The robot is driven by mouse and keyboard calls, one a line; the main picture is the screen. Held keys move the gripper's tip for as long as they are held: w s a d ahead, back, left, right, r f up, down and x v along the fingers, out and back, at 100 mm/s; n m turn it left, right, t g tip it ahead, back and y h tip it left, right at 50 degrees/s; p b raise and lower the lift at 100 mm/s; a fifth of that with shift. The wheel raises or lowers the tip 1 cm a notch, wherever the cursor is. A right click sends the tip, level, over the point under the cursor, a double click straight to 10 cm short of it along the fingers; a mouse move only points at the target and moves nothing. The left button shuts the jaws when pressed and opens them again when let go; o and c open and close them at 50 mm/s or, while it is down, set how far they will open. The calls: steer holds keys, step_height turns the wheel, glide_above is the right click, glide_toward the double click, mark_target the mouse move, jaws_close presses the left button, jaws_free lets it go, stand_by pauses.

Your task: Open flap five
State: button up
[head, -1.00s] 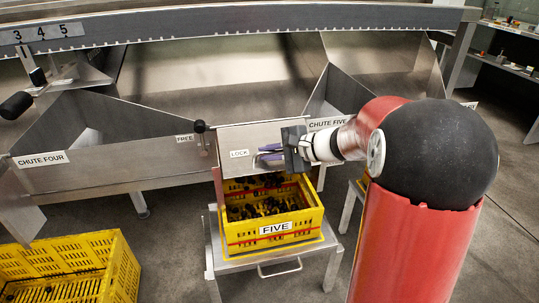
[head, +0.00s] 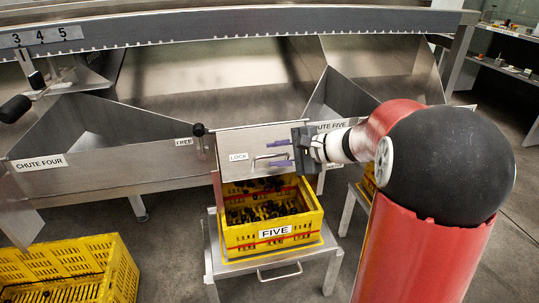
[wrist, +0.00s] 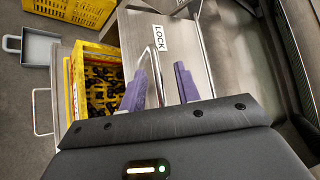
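Flap five is a metal panel (head: 245,141) at the mouth of chute five, with a LOCK label and a bar handle (head: 262,158). A small lever with a black knob (head: 199,130) stands at its left upper corner, between the FREE and LOCK labels. My gripper (head: 281,153) is open, just right of the handle in the head view, its purple fingers apart. In the wrist view the handle (wrist: 157,62) runs up between the fingertips (wrist: 160,78), nearer the left finger. Whether a finger touches it, I cannot tell.
A yellow crate labelled FIVE (head: 273,246) holds dark pieces and sits on a metal stand (head: 218,268) below the flap. Another yellow crate (head: 112,272) is at lower left. Chute four (head: 85,175) lies left; the CHUTE FIVE wall is close behind my gripper.

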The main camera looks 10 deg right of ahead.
steer(key=v, duration=0.4)
steer(key=shift+s+d+r, duration=0.2)
steer(key=shift+s+d, duration=0.05)
steer(key=shift+d, duration=0.05)
steer(key=s+a+f+n+g+h, duration=0.1)
steer(key=s+a+n+g+h, duration=0.25)
steer(key=s+a+n, duration=0.6)
steer(key=s+d+f+n+h, duration=0.1)
steer(key=s+d+n+h, duration=0.1)
steer(key=s, duration=0.5)
steer(key=s+d+f+n+h, duration=0.1)
steer(key=s+d+h, duration=0.1)
steer(key=s+h, duration=0.2)
steer(key=s, duration=0.3)
steer(key=shift+s+d+f+n+t+h, duration=0.2)
steer(key=shift+s+d+n+t+h, duration=0.1)
steer(key=shift+n+t+h, duration=0.05)
